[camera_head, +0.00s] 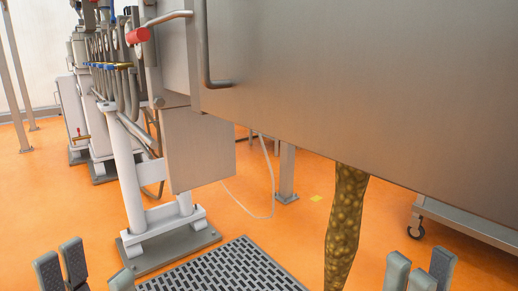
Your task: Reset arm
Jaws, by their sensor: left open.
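My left gripper (92,271) is at the bottom left corner. Its grey fingertips point up and stand apart, with nothing visible between them, so it is open. My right gripper (418,271) is at the bottom right. Its grey fingertips stand close together, and I see no object between them. How far its jaws are open is not clear. The lower parts of both grippers and both arms are below the picture edge. Neither gripper visibly touches anything.
A large steel housing (370,75) fills the upper right. A mottled brownish-yellow column (346,225) hangs below the housing. A dark floor grate (225,268) lies between the grippers. A wheeled steel cart (470,228) stands at right.

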